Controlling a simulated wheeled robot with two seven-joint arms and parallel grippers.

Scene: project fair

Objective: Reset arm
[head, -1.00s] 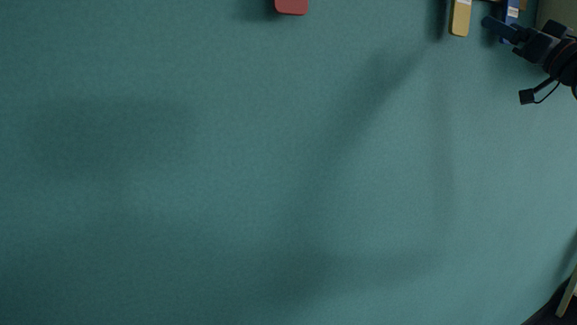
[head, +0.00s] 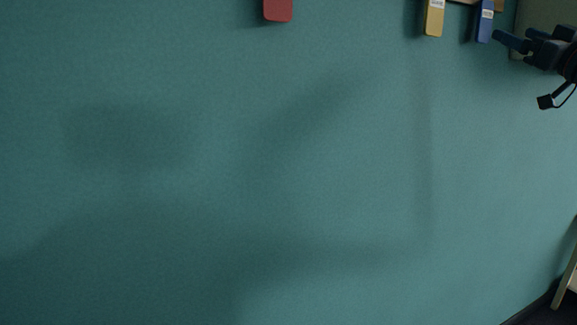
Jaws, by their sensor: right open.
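My right gripper (head: 515,38) is at the upper right of the head view, with its dark fingers pointing left. It is open and holds nothing. Its fingertips are close to the right of a blue box-like object (head: 485,22), with a small gap showing between them in the picture. My left gripper is not in view.
A yellow object (head: 434,18) with a white label and a red object (head: 278,9) are cut off by the top edge. A grey-green thing (head: 530,14) is behind my right gripper. The teal surface (head: 250,170) is otherwise bare. A pale leg-like part (head: 566,280) shows at lower right.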

